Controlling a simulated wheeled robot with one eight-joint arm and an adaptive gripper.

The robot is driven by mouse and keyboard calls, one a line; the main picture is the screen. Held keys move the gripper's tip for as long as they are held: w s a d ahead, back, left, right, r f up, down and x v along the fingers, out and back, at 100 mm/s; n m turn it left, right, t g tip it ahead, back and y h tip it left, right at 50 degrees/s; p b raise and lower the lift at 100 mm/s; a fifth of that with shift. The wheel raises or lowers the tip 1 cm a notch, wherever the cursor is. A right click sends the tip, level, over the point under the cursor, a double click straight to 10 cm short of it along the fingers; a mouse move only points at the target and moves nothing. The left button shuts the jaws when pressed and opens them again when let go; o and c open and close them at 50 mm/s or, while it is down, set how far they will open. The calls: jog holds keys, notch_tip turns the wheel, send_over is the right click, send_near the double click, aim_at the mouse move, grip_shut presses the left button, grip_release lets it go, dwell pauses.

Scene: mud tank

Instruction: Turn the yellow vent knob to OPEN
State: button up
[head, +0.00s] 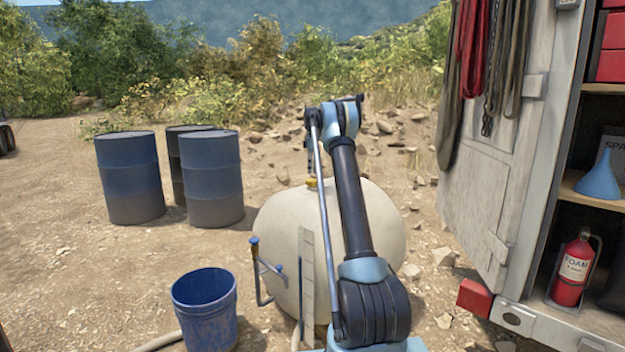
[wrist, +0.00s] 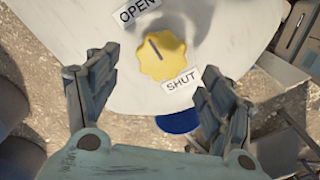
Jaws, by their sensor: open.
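The yellow vent knob (wrist: 163,57) is a scalloped disc on the pale tank (wrist: 225,30). A dark line on it runs from near its middle toward its upper-left edge, on the side of the OPEN label (wrist: 138,10). The SHUT label (wrist: 181,86) lies on the opposite side, below right. My gripper (wrist: 160,65) is open and empty, with its fingers spread to either side of the knob in this view; contact is not visible. In the head view, the knob (head: 312,183) shows small on top of the tank (head: 275,220), with my gripper (head: 311,162) just above it.
Dark blue drums (head: 212,180) stand at the back left. A cabinet door (head: 497,170) and a fire extinguisher (head: 572,270) are at the right.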

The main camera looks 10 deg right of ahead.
aim_at(313, 180)
notch_tip(313, 180, up, 6)
jog(key=shift+r, duration=0.2)
dwell(0.4)
jog(key=s+r+m, duration=0.2)
jog(key=s+r, duration=0.2)
jog(key=s, duration=0.5)
jog(key=s+r+m, duration=0.2)
jog(key=s+r, duration=0.2)
jog(key=s, duration=0.5)
jog(key=s+m+t, duration=0.1)
jog(key=s+m, duration=0.3)
jog(key=s, duration=1.5)
jog(key=s+f+m, duration=0.4)
jog(key=s+f, duration=0.9)
jog(key=s, duration=0.4)
jog(key=s+f+m+t, duration=0.1)
jog(key=s+f+m, duration=0.3)
jog(key=s+f, duration=1)
jog(key=s, duration=0.4)
jog(key=shift+s+f, duration=0.15)
jog(key=shift+s, duration=0.1)
